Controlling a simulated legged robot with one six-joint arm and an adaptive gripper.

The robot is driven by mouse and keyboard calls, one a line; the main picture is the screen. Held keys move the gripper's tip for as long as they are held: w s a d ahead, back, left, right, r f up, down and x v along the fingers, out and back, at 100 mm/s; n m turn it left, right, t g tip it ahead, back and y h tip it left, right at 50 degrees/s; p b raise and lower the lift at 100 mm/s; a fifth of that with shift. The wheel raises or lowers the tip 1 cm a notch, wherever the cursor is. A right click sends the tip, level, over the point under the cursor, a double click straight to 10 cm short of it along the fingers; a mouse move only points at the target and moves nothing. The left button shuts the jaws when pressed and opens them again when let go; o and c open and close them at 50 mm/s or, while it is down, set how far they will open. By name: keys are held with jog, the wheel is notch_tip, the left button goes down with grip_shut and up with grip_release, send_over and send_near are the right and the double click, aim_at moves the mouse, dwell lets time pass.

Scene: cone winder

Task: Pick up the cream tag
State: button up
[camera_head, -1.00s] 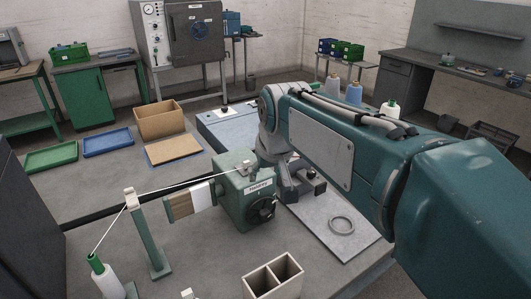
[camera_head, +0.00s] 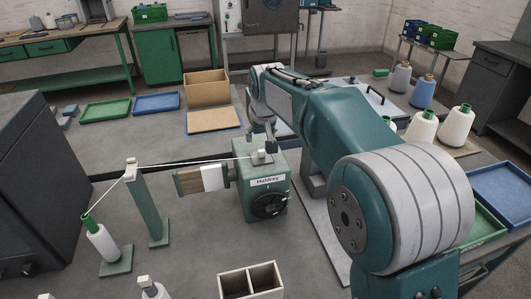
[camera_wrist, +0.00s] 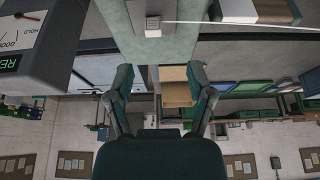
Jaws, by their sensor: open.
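I cannot make out a cream tag for certain. A small pale block (camera_head: 261,157) sits on top of the green winder box (camera_head: 262,205), where a white thread reaches it. In the wrist view the pale block (camera_wrist: 153,26) shows on a green surface near the top edge, beyond my fingertips. My gripper (camera_wrist: 160,78) is open, with nothing seen between its fingers. In the head view my gripper (camera_head: 270,133) is just behind and above the winder, partly hidden by the arm. A brown and cream piece (camera_head: 211,177) sticks out from the winder's left side.
A thread post (camera_head: 145,208) and a green-topped white cone (camera_head: 101,240) stand at the left. A two-cell box (camera_head: 250,282) is in front. A cardboard box (camera_head: 206,88) and blue tray (camera_head: 157,103) lie behind. In the wrist view, a dial instrument (camera_wrist: 40,40) is near the left finger.

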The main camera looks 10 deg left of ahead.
aim_at(263, 150)
jog(key=shift+w+a+f, duration=0.2)
jog(key=shift+a+f, duration=0.1)
jog(key=shift+f, duration=0.25)
jog(key=shift+w+a+f, duration=0.2)
jog(key=shift+a+f, duration=0.1)
jog(key=shift+f, duration=0.2)
jog(key=f, duration=0.1)
jog(key=w+d+f, duration=0.1)
jog(key=f, duration=0.2)
jog(key=shift+w+d+f, duration=0.15)
jog(key=shift+w+d, duration=0.15)
jog(key=shift+d, duration=0.05)
jog(key=shift+w+a+f, duration=0.1)
jog(key=shift+a+f, duration=0.05)
jog(key=shift+f, duration=0.15)
jog(key=shift+a+f, duration=0.1)
jog(key=shift+a, duration=0.5)
jog(key=shift+c, duration=2.4)
jog(key=shift+d, duration=0.5)
jog(key=c, duration=0.3)
